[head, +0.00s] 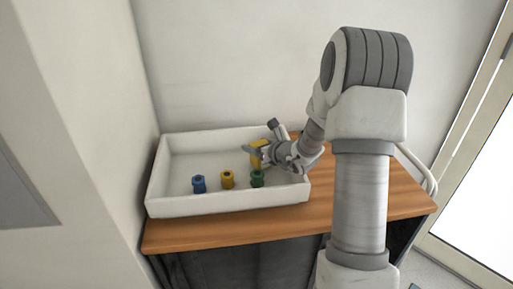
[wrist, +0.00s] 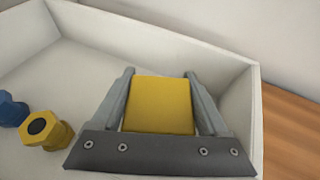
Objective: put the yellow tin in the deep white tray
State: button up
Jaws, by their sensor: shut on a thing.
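The yellow tin (wrist: 160,104) is between the two fingers of my gripper (wrist: 160,82) in the wrist view, with a finger against each side. In the head view the tin (head: 258,155) is partly hidden by my gripper (head: 262,153). The deep white tray (head: 168,203) stands on a wooden top. My gripper and the tin are inside the tray's outline, toward its right end. I cannot tell whether the tin touches the tray floor.
In the tray are a blue fitting (head: 199,184), a yellow fitting (head: 227,179) and a green fitting (head: 257,179), the green one just in front of my gripper. The wooden top (head: 380,192) is bare to the right of the tray. Walls stand close behind and at left.

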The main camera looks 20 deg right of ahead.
jog(key=shift+f, duration=0.1)
jog(key=shift+f, duration=0.25)
jog(key=o, duration=1.6)
jog(key=shift+c, duration=0.2)
jog(key=shift+r, duration=0.1)
jog(key=shift+r, duration=0.2)
jog(key=v, duration=1.2)
jog(key=shift+p, duration=0.35)
jog(key=shift+f, duration=0.1)
